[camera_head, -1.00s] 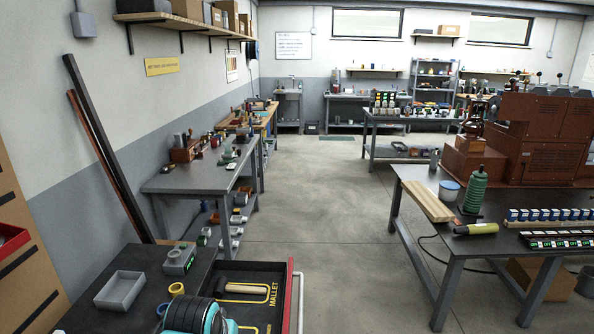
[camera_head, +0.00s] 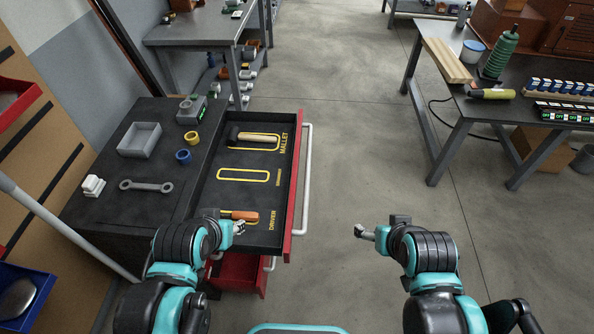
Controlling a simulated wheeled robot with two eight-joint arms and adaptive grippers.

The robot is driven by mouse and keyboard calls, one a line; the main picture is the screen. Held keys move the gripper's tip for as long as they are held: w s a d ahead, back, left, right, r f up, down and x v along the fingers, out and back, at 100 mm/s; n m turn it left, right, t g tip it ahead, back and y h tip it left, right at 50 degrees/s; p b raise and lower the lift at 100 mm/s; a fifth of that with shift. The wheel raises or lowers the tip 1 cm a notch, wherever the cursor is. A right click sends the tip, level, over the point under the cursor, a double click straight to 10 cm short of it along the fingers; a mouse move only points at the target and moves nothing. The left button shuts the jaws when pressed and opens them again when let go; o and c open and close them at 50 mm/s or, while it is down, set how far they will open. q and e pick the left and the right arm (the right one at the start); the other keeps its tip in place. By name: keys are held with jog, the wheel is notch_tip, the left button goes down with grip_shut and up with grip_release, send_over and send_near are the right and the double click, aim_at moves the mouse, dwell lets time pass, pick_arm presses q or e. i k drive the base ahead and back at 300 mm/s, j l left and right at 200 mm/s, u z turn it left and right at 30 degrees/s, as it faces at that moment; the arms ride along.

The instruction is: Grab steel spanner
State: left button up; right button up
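The grey steel spanner (camera_head: 146,186) lies flat on the dark cabinet top, left of the open drawer. My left gripper (camera_head: 240,227) is over the front part of the drawer, to the right of and nearer than the spanner, apart from it. My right gripper (camera_head: 360,232) is over the open floor right of the drawer. Both grippers are small in view, and their finger gaps are not clear.
The open drawer (camera_head: 270,205) holds a mallet (camera_head: 255,138) and a driver with an orange handle (camera_head: 240,215); a middle outline is empty. Around the spanner are a grey tray (camera_head: 140,140), a white block (camera_head: 93,186), and blue (camera_head: 183,156) and yellow (camera_head: 190,137) rings.

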aim_at(135, 187)
jog(key=j+u, duration=0.1)
jog(key=u, duration=1.35)
jog(key=i+j, duration=0.2)
jog(key=j, duration=0.15)
jog(key=i+j+z, duration=0.15)
jog(key=j, duration=0.2)
jog(key=i+j, duration=0.2)
jog(key=j, duration=0.15)
jog(key=i+j+z, duration=0.1)
jog(key=j, duration=0.25)
jog(key=z, duration=1.7)
jog(key=j, duration=0.1)
